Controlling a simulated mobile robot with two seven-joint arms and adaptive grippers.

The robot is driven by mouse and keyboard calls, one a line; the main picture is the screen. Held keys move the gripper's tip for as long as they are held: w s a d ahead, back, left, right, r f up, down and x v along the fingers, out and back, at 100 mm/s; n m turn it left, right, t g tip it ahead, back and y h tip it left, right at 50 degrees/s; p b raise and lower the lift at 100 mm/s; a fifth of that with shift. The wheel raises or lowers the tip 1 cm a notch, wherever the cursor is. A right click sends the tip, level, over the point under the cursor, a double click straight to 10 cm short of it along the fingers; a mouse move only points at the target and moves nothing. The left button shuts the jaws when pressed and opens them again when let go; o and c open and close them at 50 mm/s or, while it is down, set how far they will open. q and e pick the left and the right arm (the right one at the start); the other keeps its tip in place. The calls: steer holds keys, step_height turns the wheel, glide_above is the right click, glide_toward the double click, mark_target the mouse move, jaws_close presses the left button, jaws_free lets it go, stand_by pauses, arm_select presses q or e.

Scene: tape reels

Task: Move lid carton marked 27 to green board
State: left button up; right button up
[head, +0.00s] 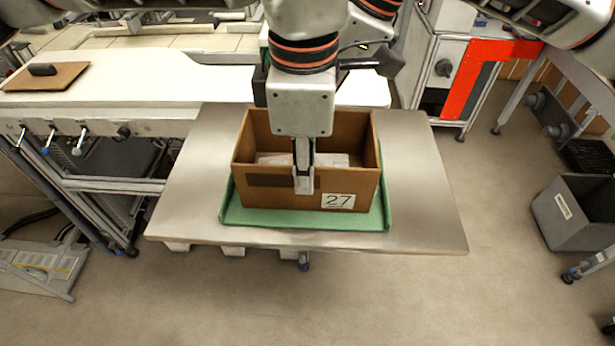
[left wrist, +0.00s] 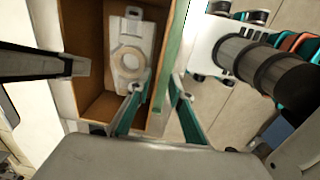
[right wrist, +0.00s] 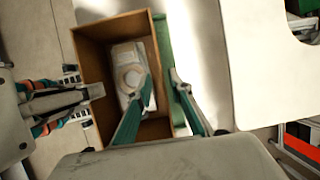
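The brown open-top carton (head: 352,190) marked 27 stands upright on the green board (head: 240,217), its label facing front. White items lie in it; the wrist views show a pale ring on a white holder. My left gripper (head: 304,182) is at its near wall. In the left wrist view its fingers (left wrist: 157,83) stand apart on either side of that wall, with gaps. My right gripper (right wrist: 162,76) is at the far wall, fingers apart astride it; in the head view it is hidden behind my left wrist. I see no separate lid.
The board lies on a metal table (head: 190,190) with bare surface left and right of it. A white bench (head: 120,80) adjoins behind left, holding a brown board (head: 50,78) with a black object. A grey bin (head: 575,215) stands on the floor at right.

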steer(key=shift+v, duration=2.2)
